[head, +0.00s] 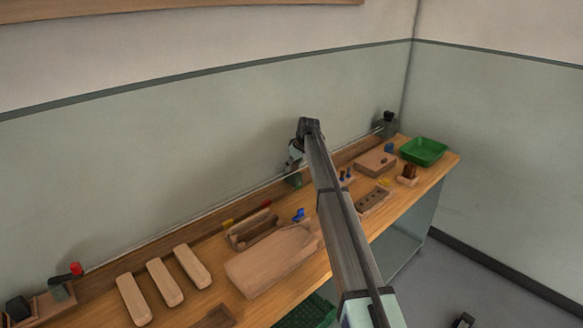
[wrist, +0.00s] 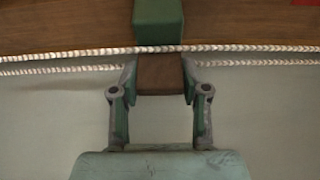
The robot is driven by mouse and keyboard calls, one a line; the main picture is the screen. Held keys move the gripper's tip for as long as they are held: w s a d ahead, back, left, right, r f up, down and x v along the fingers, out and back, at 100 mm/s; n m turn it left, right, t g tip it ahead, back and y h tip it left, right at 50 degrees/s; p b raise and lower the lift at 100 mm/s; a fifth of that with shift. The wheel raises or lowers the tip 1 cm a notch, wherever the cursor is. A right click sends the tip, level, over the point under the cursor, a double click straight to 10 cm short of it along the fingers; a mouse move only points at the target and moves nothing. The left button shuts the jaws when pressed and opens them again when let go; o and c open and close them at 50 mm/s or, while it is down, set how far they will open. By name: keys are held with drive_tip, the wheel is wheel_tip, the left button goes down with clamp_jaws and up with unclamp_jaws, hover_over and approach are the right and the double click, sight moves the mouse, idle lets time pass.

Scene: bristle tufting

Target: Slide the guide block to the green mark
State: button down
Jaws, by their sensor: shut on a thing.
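In the wrist view my gripper (wrist: 160,82) is shut on a brown wooden part (wrist: 160,72), with a finger on each side of it. A green block (wrist: 158,22) lines up with this part, beyond the twisted cord. I take the two as the guide block, but cannot tell whether they are one piece. In the head view my gripper (head: 296,158) is at the back of the bench by the wall, and a green piece (head: 294,180) shows just below it. My arm hides part of that area. I cannot make out a separate green mark.
A cord runs along the back rail between two end posts. Yellow (head: 227,223) and red (head: 265,204) marks lie left of my gripper. A wooden paddle-shaped board (head: 265,262), wooden blocks (head: 190,266) and a green tray (head: 424,151) occupy the bench (head: 435,172).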

drive_tip(key=c, duration=0.6)
unclamp_jaws()
drive_tip(key=shift+o, duration=0.2)
drive_tip(key=v, duration=1.2)
drive_tip(key=shift+a, duration=0.1)
